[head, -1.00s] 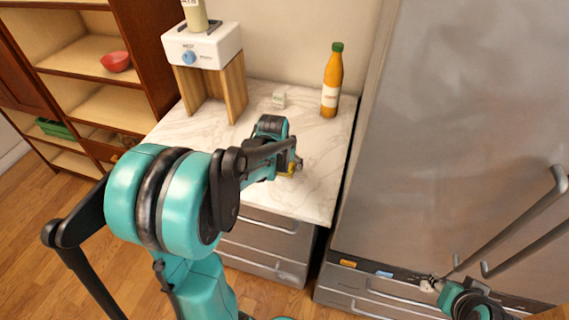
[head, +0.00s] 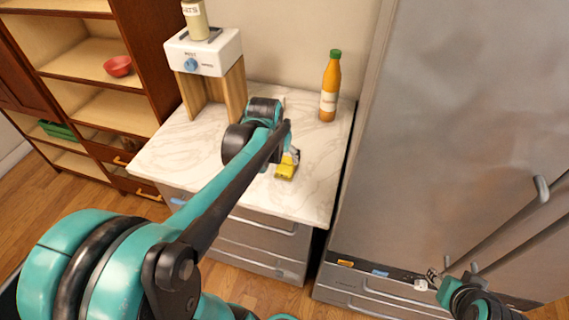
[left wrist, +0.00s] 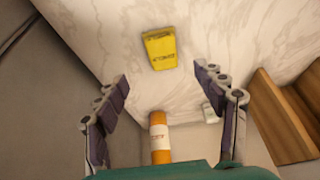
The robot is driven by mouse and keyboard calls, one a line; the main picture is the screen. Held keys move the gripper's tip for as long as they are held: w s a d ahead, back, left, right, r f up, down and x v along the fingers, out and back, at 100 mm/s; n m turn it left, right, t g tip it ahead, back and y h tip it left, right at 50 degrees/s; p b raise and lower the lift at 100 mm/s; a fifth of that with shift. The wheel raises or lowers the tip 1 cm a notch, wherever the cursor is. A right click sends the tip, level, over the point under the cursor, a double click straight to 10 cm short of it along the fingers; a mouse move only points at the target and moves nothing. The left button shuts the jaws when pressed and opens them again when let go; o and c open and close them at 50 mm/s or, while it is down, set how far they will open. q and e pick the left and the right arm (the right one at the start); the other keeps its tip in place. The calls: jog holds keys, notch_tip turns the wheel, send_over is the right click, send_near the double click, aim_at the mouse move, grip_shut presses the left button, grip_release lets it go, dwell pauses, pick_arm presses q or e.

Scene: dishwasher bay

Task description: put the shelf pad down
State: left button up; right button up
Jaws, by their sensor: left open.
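The yellow shelf pad (head: 286,170) lies on the marble counter, near its front right part. In the left wrist view the pad (left wrist: 159,48) shows dark lettering and lies beyond the fingertips, clear of both. My left gripper (left wrist: 163,85) is open and empty, its two fingers wide apart. In the head view the left gripper (head: 291,156) is just behind the pad, mostly hidden by my arm. My right gripper (head: 428,280) is low in front of the fridge, away from the counter; it is too small to tell its jaws.
An orange bottle (head: 330,88) stands at the counter's back right. A white machine (head: 206,55) on wooden legs stands at the back left. A small white box (left wrist: 209,112) is on the counter. The fridge (head: 450,130) borders the right; a wooden shelf unit (head: 85,60) stands left.

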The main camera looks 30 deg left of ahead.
pick_arm(q)
jog(key=s+d+m+t+h, duration=0.1)
jog(key=s+d+m+t, duration=0.1)
jog(key=s+d, duration=1.1)
jog(key=shift+d+m+t, duration=0.3)
jog(key=shift+d+t, duration=0.1)
jog(key=shift+d, duration=0.2)
notch_tip(320, 180, down, 3)
jog(key=b, duration=0.3)
